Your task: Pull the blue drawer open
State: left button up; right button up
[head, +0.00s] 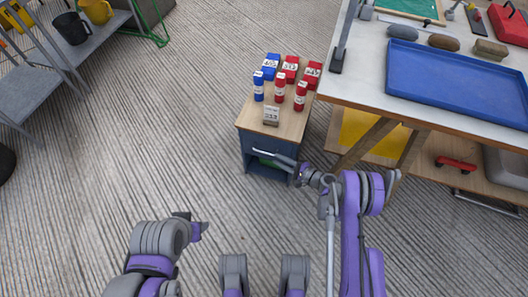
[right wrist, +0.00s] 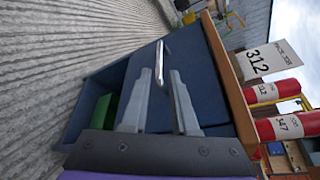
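The blue drawer (head: 254,145) is in a small cabinet under a wooden top (head: 246,119). In the right wrist view its blue front (right wrist: 207,75) looks flush with the cabinet and carries a silver bar handle (right wrist: 160,62). My right gripper (right wrist: 162,73) is open, its two fingers on either side of the handle with a gap visible; contact cannot be told. In the head view the right gripper (head: 285,160) is at the cabinet's front. My left gripper (head: 194,226) is low, away from the cabinet; its fingers are not clear.
Blue and red cans and boxes (head: 290,68) and a labelled block (head: 271,115) stand on the cabinet top. An open space below the drawer holds a green thing (right wrist: 102,112). A workbench with a blue tray (head: 455,80) is at right. Floor in front is clear.

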aim_at(264, 152)
jog(key=b+x, duration=0.1)
jog(key=x, duration=0.7)
jog(key=shift+w+a+f+b, duration=0.1)
jog(key=shift+w+a+b, duration=0.1)
jog(key=shift+a+b, duration=0.2)
jog(key=shift+d, duration=0.1)
grip_shut()
dwell(0.8)
